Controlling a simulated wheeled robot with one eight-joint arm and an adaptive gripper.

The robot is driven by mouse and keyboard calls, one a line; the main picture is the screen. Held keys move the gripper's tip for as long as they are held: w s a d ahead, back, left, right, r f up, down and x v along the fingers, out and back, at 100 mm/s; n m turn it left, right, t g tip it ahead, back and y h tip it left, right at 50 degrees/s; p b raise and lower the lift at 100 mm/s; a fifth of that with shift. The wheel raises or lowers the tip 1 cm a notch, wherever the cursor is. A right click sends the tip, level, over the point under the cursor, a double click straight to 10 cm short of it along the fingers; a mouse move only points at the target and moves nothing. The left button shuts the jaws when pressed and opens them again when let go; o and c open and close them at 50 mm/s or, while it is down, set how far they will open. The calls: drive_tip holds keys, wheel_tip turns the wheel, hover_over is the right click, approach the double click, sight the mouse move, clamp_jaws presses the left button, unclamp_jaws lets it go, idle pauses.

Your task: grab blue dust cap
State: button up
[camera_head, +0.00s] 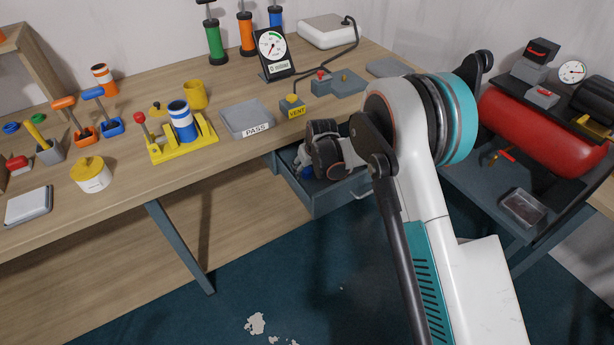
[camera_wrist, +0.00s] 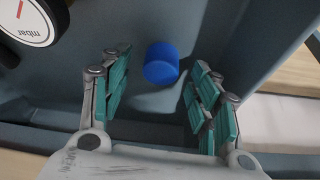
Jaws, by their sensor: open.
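The blue dust cap (camera_wrist: 161,64) is a small, short blue cylinder lying in the open grey drawer (camera_wrist: 215,32). In the wrist view it shows near the far ends of my fingers, roughly midway between them. My gripper (camera_wrist: 160,82) is open, with its teal-padded fingers spread on either side and nothing held between them. Whether the cap is level with the fingertips or beyond them, I cannot tell. In the head view my wrist is over the drawer (camera_head: 335,197) under the workbench, and hides much of its inside.
A round gauge (camera_wrist: 28,18) marked mbar is at the upper left of the wrist view. Drawer walls rise close around my fingers. The workbench (camera_head: 240,165) above holds a PASS tray (camera_head: 246,115) and a yellow fixture (camera_head: 185,147). A red tank (camera_head: 535,130) stands at right.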

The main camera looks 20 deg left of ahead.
drive_tip(key=shift+w+a+f, duration=0.1)
drive_tip(key=shift+f, duration=0.3)
drive_tip(key=shift+r, duration=0.1)
drive_tip(key=c, duration=0.9)
drive_tip(key=shift+r, duration=0.15)
